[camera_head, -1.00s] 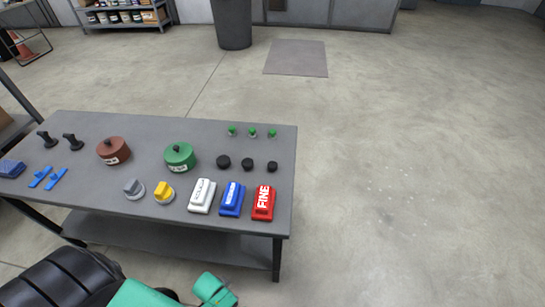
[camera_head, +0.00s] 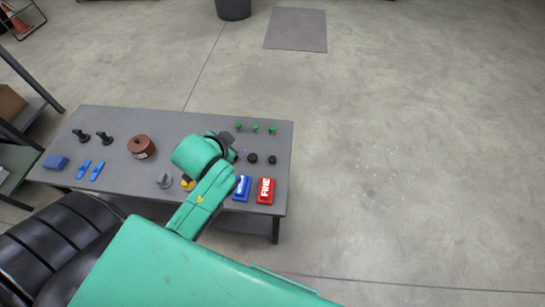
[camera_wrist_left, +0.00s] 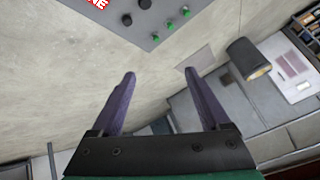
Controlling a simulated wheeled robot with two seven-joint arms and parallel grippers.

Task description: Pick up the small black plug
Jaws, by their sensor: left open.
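Two black plugs show right of my left arm in the head view; the right one (camera_head: 272,159) looks the smaller and the other (camera_head: 252,157) stands beside it on the table. A third, seen earlier to their left, is hidden behind my arm. In the left wrist view the small black plug (camera_wrist_left: 127,19) and its neighbour (camera_wrist_left: 145,4) are at the top edge. My left gripper (camera_wrist_left: 161,76) is open, with nothing between its purple fingers. It hangs over the table, left of the visible plugs, partly hidden by its own wrist in the head view. My right gripper is not in view.
On the grey table (camera_head: 130,118), several green-topped pieces (camera_head: 256,128) stand behind the plugs. A red block (camera_head: 265,191) and a blue block (camera_head: 242,188) lie in front. A brown round piece (camera_head: 141,147) is left of my arm. Floor right of the table is clear.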

